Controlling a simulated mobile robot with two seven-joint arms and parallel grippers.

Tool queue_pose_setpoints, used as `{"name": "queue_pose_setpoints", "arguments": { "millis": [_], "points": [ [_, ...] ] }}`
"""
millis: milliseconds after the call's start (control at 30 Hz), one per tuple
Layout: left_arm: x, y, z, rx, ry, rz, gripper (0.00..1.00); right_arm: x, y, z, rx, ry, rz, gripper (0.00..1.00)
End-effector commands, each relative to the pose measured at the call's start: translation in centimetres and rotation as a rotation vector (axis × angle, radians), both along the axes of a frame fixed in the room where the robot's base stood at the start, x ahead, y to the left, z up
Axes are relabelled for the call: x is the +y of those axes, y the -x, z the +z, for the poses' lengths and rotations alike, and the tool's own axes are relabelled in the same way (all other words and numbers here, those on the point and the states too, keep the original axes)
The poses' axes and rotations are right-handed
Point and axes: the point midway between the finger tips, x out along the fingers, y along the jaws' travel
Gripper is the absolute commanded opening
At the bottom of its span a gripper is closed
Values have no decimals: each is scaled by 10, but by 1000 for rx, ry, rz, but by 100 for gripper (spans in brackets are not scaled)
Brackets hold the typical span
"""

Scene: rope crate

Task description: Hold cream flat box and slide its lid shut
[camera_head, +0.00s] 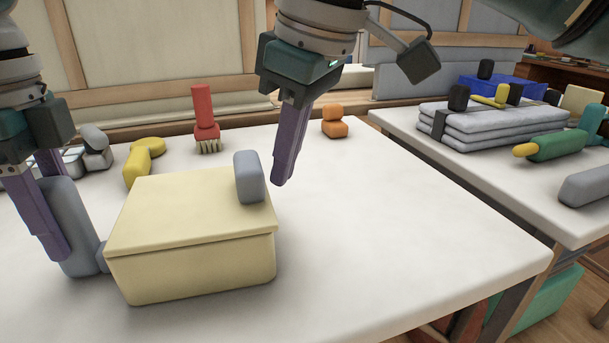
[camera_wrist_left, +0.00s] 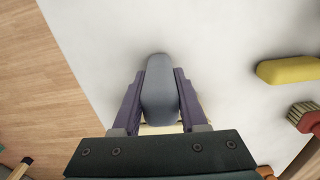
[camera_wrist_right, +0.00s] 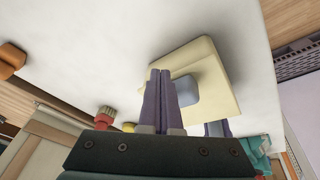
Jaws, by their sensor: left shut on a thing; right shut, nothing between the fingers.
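The cream flat box (camera_head: 195,272) stands on the white table, with its cream lid (camera_head: 170,215) lying over the top. A grey knob (camera_head: 249,177) stands up at the lid's right end. A grey handle (camera_head: 72,225) is at the box's left side. My left gripper (camera_head: 55,215) is shut on this handle, which also shows between the fingers in the left wrist view (camera_wrist_left: 160,90). My right gripper (camera_head: 282,180) is shut and empty, just right of the knob. In the right wrist view its closed fingers (camera_wrist_right: 160,75) are beside the knob (camera_wrist_right: 185,90); I cannot tell whether they touch.
Behind the box are a red brush (camera_head: 206,115), a yellow object (camera_head: 140,160) and orange blocks (camera_head: 334,122). The table's right part is clear. A second table (camera_head: 440,160) on the right carries folded grey cloths (camera_head: 490,125) and a green roller (camera_head: 556,146).

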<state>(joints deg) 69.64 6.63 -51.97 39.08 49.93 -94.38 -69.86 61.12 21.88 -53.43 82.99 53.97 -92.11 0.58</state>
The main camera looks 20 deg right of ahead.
Motion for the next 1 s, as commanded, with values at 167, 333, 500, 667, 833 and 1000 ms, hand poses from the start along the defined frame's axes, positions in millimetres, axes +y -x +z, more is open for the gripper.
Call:
{"name": "queue_pose_setpoints", "arguments": {
  "millis": [167,333,500,667,833,1000],
  "points": [
    [0,1,-2,3,0,1,0,0,0,10,-1,-1,0,0],
    [0,1,-2,3,0,2,0,0,0,20,-2,-1,1,0],
    [1,1,-2,3,0,2,0,0,0,27,-2,-1,1,0],
    [1,1,-2,3,0,2,0,-1,0,31,-1,-1,0,0],
    [1,1,-2,3,0,2,0,-4,0,45,-2,-1,0,0],
    [1,1,-2,3,0,2,0,-9,0,61,-1,0,-1,0]
  ]
}}
